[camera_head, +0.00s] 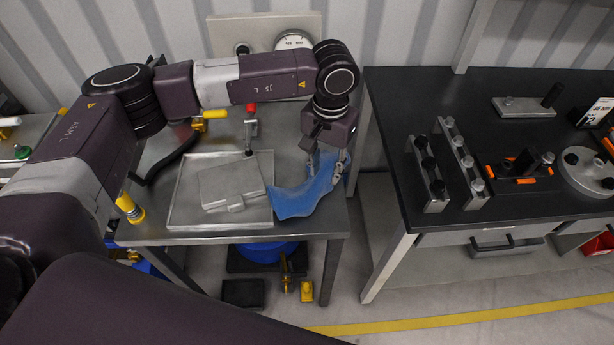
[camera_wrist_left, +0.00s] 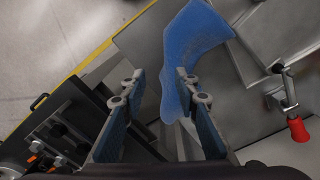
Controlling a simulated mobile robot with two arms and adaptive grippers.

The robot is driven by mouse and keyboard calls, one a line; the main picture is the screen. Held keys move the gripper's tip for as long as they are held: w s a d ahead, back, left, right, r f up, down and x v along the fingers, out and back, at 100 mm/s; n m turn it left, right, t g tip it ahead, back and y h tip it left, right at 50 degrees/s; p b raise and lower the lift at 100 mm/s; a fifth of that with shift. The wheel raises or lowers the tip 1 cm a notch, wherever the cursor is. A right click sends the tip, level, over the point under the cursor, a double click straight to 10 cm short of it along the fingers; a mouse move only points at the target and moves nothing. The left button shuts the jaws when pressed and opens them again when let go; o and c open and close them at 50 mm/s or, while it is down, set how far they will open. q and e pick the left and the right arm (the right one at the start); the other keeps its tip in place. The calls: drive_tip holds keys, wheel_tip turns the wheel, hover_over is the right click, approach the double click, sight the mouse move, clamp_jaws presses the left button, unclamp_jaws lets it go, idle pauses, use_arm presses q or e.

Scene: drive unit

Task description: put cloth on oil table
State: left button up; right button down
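A blue cloth (camera_head: 297,197) lies crumpled on the right end of the metal oil table (camera_head: 145,233), next to a shallow tray, and reaches up around the fingers of my left gripper (camera_head: 326,168). In the left wrist view the cloth (camera_wrist_left: 191,45) spreads on the metal top, touching or passing behind the right-hand finger. My left gripper (camera_wrist_left: 158,88) points down with its fingers wide apart. No cloth is visibly pinched between them. My right gripper is not in view.
The tray (camera_head: 182,204) holds a flat grey metal part (camera_head: 230,186). A red-handled valve (camera_head: 250,125) and a gauge (camera_head: 294,40) stand behind. A dark workbench (camera_head: 395,100) with metal fixtures is to the right, across a narrow gap. A blue container (camera_head: 265,251) sits below the table.

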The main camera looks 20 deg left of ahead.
sight(324, 181)
use_arm(q)
drive_tip(key=shift+w, duration=0.25)
drive_tip(key=shift+c, duration=1.2)
drive_tip(key=w, duration=0.2)
drive_tip(key=w+a, duration=0.1)
drive_tip(key=w, duration=0.1)
drive_tip(key=w+f, duration=0.1)
drive_tip(key=w, duration=0.1)
drive_tip(key=shift+w+a+f, duration=0.1)
drive_tip(key=shift+w+a, duration=0.1)
drive_tip(key=shift+w, duration=0.05)
clamp_jaws()
wheel_tip(324, 181, down, 3)
drive_tip(key=shift+r, duration=0.1)
wheel_tip(324, 181, down, 7)
drive_tip(key=b, duration=0.7)
drive_tip(key=shift+r, duration=0.5)
wheel_tip(324, 181, up, 9)
drive_tip(key=p, duration=0.2)
drive_tip(key=shift+f+p, duration=0.15)
drive_tip(key=shift+p, duration=0.25)
